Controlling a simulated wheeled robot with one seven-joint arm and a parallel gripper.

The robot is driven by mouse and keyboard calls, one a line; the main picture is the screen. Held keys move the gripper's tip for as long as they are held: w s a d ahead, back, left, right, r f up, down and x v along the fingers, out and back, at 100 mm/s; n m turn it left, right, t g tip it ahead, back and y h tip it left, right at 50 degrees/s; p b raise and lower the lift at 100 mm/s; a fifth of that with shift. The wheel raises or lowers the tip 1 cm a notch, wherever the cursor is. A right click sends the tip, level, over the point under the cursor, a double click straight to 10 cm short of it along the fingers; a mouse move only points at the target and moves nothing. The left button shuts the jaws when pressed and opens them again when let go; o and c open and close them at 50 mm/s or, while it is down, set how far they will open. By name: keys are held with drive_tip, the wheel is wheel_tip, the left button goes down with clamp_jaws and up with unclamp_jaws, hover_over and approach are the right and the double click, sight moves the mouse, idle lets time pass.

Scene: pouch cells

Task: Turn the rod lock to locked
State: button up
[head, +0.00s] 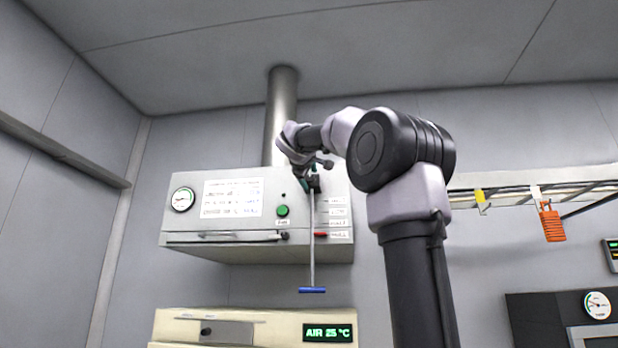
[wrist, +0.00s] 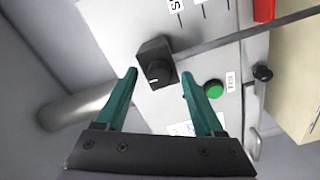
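The rod lock is a black block with a round knob (wrist: 160,74) on the front panel of the wall-mounted box (head: 240,247). A short white mark shows on the knob; I cannot read which setting it points to. In the head view the lock (head: 316,184) sits at the top of a thin vertical rod (head: 312,250) with a blue crossbar (head: 312,290) at its lower end. My gripper (wrist: 159,76) is open and empty, its teal fingers on either side of the knob in the picture. I cannot tell whether they touch it. In the head view my gripper (head: 307,180) is partly hidden.
A green button (head: 283,211) and a gauge (head: 183,199) are on the box. A red pointer (head: 320,234) stands by the labels beside the rod. A vertical pipe (head: 281,110) rises behind. An instrument with an "AIR 25 °C" display (head: 328,333) is below.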

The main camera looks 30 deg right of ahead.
drive_tip(key=v, duration=1)
drive_tip(key=shift+s+a, duration=0.25)
drive_tip(key=shift+s, duration=0.1)
drive_tip(key=s+a+f+m+g+y, duration=0.1)
drive_tip(key=s+f+m+g+y, duration=0.15)
drive_tip(key=f, duration=1.25)
drive_tip(key=s+a+f+m+g+y, duration=0.2)
drive_tip(key=s+f+y, duration=0.2)
drive_tip(key=f, duration=1)
drive_tip(key=s+a+f+m+g+y, duration=0.1)
drive_tip(key=s+f, duration=0.4)
drive_tip(key=f, duration=0.5)
drive_tip(key=s+a+f+m+g+y, duration=0.2)
drive_tip(key=s+a+f+m+y, duration=0.2)
drive_tip(key=f, duration=0.6)
drive_tip(key=shift+s+a+f+m+y, duration=0.2)
drive_tip(key=shift+s+a+m+y, duration=0.2)
drive_tip(key=shift+s, duration=0.45)
drive_tip(key=shift+c, duration=0.2)
